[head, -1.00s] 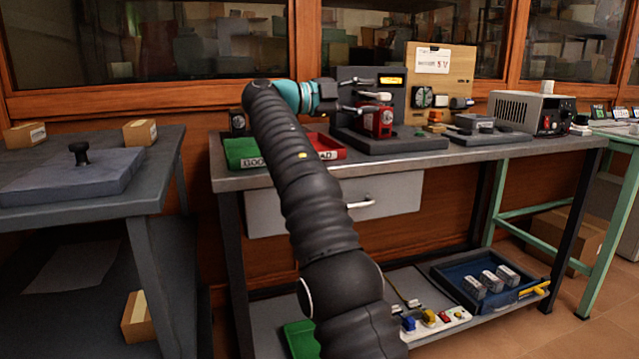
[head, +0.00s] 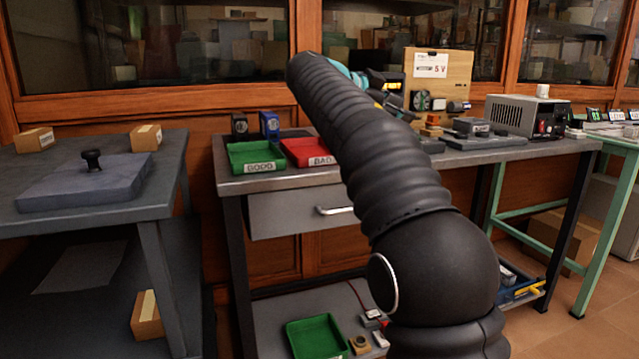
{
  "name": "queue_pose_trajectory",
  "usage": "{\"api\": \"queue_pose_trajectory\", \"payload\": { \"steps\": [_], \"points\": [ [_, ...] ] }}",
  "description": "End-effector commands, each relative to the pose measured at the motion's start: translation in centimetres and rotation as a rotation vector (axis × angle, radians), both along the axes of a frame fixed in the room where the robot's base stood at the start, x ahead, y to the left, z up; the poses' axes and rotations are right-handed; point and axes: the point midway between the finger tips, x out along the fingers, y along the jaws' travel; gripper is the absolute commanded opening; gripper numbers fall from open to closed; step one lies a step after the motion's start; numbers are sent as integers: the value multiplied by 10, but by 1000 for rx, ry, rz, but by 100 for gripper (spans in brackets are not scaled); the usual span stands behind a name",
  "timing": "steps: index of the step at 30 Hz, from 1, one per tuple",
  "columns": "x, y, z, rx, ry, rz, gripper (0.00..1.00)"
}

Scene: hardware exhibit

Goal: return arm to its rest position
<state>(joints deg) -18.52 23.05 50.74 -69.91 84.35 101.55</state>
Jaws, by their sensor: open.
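My arm (head: 385,165) reaches up and back over the workbench, its dark ribbed sleeve filling the middle of the head view. The teal wrist (head: 345,73) shows behind the sleeve's upper end. My gripper (head: 394,100) is partly hidden beyond it, in front of the grey fixture with the lit yellow display (head: 392,86). It is open, and I see nothing held in it. The arm hides most of the fixture and the red part that stood there.
A green GOOD tray (head: 256,153) and a red BAD tray (head: 300,150) sit at the bench's left. A power supply (head: 527,115) stands to the right. A drawer (head: 290,212) is below the top. A side table (head: 60,215) with a grey plate stands at left.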

Motion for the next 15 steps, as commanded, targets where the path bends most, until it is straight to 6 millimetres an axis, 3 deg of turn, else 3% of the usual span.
{"api": "queue_pose_trajectory", "payload": {
  "steps": [5,15],
  "points": [
    [-43,-24,-12,12,270,159,47],
    [-148,-42,-72,40,672,521,47]
  ]
}}
